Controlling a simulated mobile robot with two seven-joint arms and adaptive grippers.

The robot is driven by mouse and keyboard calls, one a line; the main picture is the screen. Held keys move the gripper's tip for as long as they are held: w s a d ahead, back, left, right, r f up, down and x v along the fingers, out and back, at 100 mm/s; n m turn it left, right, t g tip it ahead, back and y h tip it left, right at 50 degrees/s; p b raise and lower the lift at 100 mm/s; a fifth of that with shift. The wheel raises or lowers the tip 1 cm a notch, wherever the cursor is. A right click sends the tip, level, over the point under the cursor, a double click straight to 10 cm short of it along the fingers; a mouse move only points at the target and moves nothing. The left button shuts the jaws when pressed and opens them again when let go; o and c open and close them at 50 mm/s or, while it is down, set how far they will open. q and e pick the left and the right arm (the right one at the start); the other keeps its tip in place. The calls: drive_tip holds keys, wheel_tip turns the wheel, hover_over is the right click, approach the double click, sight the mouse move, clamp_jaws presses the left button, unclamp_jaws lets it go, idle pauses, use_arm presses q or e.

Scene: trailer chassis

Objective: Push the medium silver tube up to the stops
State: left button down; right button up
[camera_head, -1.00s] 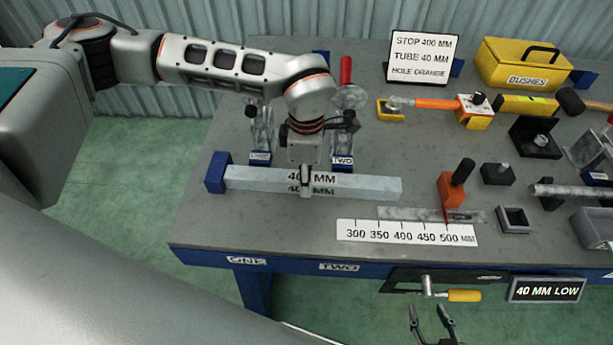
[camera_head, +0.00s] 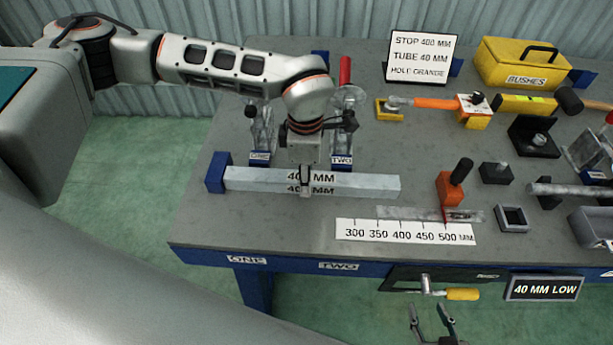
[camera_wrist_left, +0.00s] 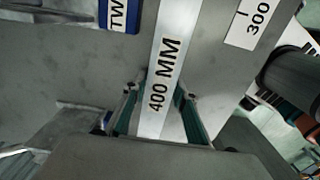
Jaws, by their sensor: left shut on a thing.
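The silver square tube (camera_head: 360,186), marked 40 MM in the head view, lies lengthwise on the bench. Its left end is at the blue stop block (camera_head: 217,172); I cannot tell whether they touch. My left gripper (camera_head: 305,190) comes down over the tube's middle and is shut on it. In the left wrist view the tube (camera_wrist_left: 176,45) reads 400 MM and runs between the two fingers (camera_wrist_left: 158,118). My right gripper (camera_head: 432,325) is open and empty below the bench's front edge.
Clamps labelled ONE (camera_head: 262,140) and TWO (camera_head: 342,150) stand behind the tube. A yellow bushes box (camera_head: 520,65) and other tools crowd the bench's right side.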

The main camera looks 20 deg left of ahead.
use_arm(q)
drive_tip(key=shift+w+a, duration=0.4)
drive_tip(key=shift+w, duration=0.3)
drive_tip(key=c, duration=1.5)
unclamp_jaws()
drive_tip(key=shift+r, duration=0.1)
wheel_tip(320, 180, up, 12)
drive_tip(key=shift+f, duration=0.1)
drive_tip(key=shift+s, duration=0.15)
